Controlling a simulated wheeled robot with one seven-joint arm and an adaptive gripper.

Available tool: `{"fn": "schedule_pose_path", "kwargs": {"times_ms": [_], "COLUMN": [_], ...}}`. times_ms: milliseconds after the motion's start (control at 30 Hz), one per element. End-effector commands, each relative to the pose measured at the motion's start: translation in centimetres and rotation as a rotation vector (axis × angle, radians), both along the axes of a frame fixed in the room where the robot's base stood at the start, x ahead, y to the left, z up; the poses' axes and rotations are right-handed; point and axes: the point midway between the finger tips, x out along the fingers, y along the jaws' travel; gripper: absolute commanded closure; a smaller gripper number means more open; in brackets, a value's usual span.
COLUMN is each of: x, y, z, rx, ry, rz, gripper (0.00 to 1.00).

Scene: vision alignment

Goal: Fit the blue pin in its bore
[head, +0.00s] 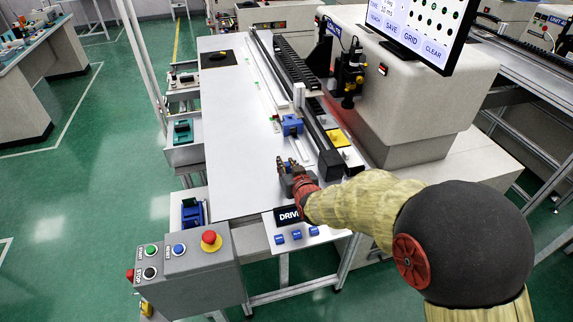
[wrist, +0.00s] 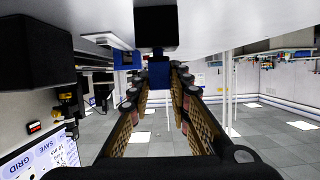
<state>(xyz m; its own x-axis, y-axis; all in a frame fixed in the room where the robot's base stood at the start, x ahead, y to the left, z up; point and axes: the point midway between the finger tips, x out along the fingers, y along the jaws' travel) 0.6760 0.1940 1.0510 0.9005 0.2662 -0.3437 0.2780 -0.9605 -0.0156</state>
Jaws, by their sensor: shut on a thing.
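My gripper (head: 288,166) is low over the front part of the white bench, left of a black block. In the wrist view, which looks upside down, its two fingers (wrist: 163,78) close on the blue pin (wrist: 158,73) at their tips. A dark square piece (wrist: 157,28) lies against the pin, on the bench side; I cannot tell if it is part of it. A blue block (head: 292,125) stands on the bench beyond my gripper. No bore can be made out in either view.
The black block (head: 330,165) stands close to the right of my gripper. The bench top (head: 235,130) is clear on the left. A button box (head: 190,262) stands in front.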

Motion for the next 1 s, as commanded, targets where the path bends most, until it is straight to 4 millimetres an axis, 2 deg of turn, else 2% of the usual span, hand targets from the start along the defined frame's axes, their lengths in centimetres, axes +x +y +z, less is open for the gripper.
{"fn": "schedule_pose_path", "kwargs": {"times_ms": [300, 333, 700, 1000], "x": [0.01, 0.01, 0.01, -0.09], "y": [0.01, 0.00, 0.00, -0.03], "z": [-0.77, -0.73, -0.67, -0.67], "rx": [0.000, 0.000, 0.000, 0.000], "ry": [-0.001, -0.001, 0.000, 0.000], "rz": [0.000, 0.000, 0.000, 0.000], "gripper": [1.00, 0.80, 0.60, 0.60]}}
